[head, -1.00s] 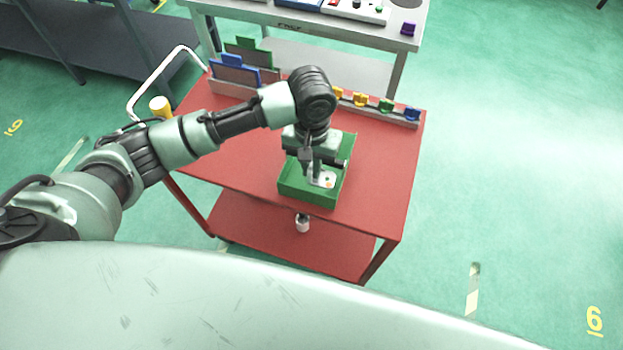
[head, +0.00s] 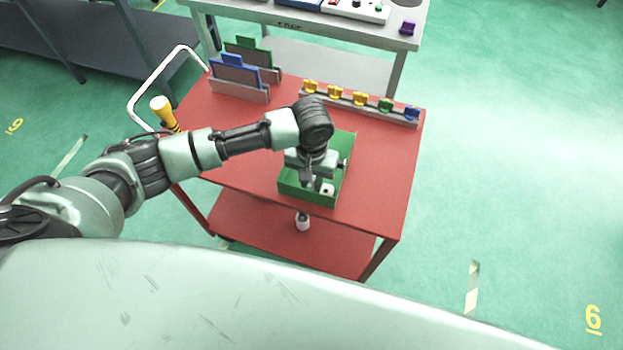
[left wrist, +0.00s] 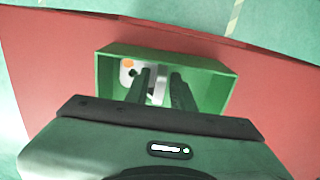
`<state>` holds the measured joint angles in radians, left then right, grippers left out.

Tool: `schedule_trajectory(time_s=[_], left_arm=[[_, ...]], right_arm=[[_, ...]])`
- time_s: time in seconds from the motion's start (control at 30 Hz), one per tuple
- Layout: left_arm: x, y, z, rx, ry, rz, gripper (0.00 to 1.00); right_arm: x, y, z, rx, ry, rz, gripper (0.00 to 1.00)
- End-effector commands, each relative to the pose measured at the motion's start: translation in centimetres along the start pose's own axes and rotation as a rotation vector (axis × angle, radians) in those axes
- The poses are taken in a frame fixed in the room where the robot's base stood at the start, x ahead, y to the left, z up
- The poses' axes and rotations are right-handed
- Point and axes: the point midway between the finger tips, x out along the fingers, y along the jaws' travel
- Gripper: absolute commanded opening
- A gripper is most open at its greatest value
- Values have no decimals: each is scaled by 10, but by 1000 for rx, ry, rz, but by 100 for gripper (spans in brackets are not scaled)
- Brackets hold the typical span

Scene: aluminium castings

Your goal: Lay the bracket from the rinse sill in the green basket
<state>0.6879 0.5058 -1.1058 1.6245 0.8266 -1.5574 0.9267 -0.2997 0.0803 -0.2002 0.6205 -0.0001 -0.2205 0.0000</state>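The green basket (head: 347,172) stands on the red cart top, open side up. My left gripper (head: 317,187) points down into it from above. The bracket (head: 328,189), a small pale metal piece, is inside the basket walls at the fingertips. In the left wrist view the bracket (left wrist: 129,66) shows an orange spot and lies partly behind the left finger. A pale part of it fills the gap between the two dark fingers (left wrist: 160,78). Whether the fingers press on it or stand just clear is not visible. The basket (left wrist: 213,66) surrounds them. My right gripper is out of view.
On the red cart (head: 385,165), a rail with several coloured clips (head: 360,101) runs along the back. A rack with blue and green plates (head: 240,78) stands at back left. A yellow-handled tool (head: 162,110) is at the left edge. The cart top right of the basket is clear.

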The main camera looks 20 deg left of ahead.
Motion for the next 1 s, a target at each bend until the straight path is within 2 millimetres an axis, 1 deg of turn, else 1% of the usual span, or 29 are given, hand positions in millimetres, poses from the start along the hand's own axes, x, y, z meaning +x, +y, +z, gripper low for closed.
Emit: schedule_trajectory(time_s=[0.33,0.47,0.57,0.8,0.9,1.0], left_arm=[[-2,0,0,0,1,0,32],[-12,0,-1,1,2,1,32],[-29,1,-1,1,4,2,32],[-82,1,-2,1,5,2,32],[-100,1,-1,2,3,2,32],[-113,1,-1,1,2,1,32]], right_arm=[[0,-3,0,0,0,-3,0],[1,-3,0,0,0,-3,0],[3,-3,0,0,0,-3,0],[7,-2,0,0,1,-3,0],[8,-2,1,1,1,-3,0],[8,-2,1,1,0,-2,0]])
